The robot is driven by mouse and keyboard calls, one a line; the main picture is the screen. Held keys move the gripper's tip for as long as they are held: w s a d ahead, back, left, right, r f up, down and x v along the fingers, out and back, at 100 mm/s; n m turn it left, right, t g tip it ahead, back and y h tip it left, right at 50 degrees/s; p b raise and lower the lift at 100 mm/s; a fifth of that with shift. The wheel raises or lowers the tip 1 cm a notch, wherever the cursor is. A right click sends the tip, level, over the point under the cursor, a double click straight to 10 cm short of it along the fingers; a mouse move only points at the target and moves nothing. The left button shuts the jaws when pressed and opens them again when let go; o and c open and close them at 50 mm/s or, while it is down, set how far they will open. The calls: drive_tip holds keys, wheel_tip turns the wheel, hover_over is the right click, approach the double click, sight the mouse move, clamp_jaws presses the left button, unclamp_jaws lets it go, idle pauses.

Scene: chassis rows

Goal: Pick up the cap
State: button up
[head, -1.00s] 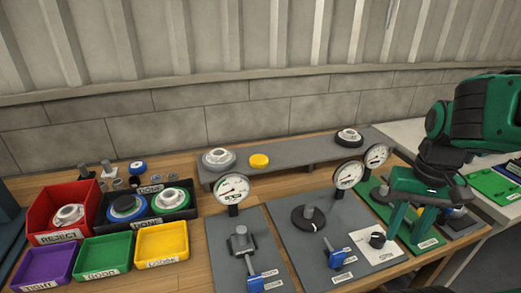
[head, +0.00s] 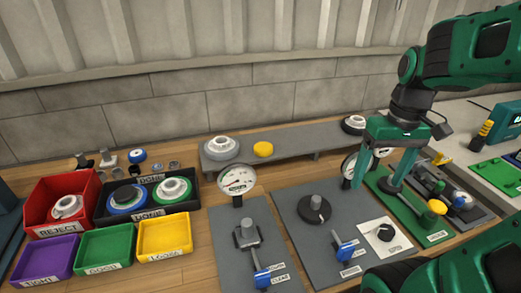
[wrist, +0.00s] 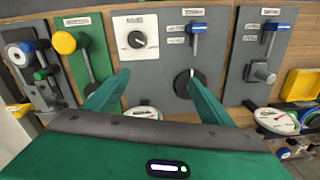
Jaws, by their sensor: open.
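A yellow round cap (head: 263,149) lies on the grey raised shelf (head: 290,152), to the right of a white-and-grey flanged part. The cap is not visible in the wrist view. My gripper (head: 376,186) is open, with its green fingers pointing down, to the right of the cap and nearer to me. In the wrist view my gripper (wrist: 156,78) has its fingers spread wide with nothing between them, above the panels.
Dial gauges (head: 237,180) stand up in front of the shelf. Panels with levers and knobs, such as the grey one (head: 300,225), fill the front. Red (head: 38,200), black, purple, green and yellow bins stand at left. Another flanged part (head: 354,124) sits at the shelf's right end.

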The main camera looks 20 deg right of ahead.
drive_tip(key=w+a+r+n, duration=0.1)
drive_tip(key=w+n, duration=0.2)
drive_tip(key=w, duration=0.4)
drive_tip(key=w+a+r+n, duration=0.2)
drive_tip(key=w+n, duration=0.2)
drive_tip(key=w, duration=0.2)
drive_tip(key=n, duration=1.5)
hover_over(264, 146)
wheel_tip(264, 146, down, 3)
wheel_tip(264, 146, down, 4)
drive_tip(key=shift+a, duration=0.1)
drive_tip(key=shift+d+f, duration=0.2)
drive_tip(key=shift+f, duration=3)
drive_tip(key=shift+c, duration=0.6)
drive_tip(key=c, duration=1)
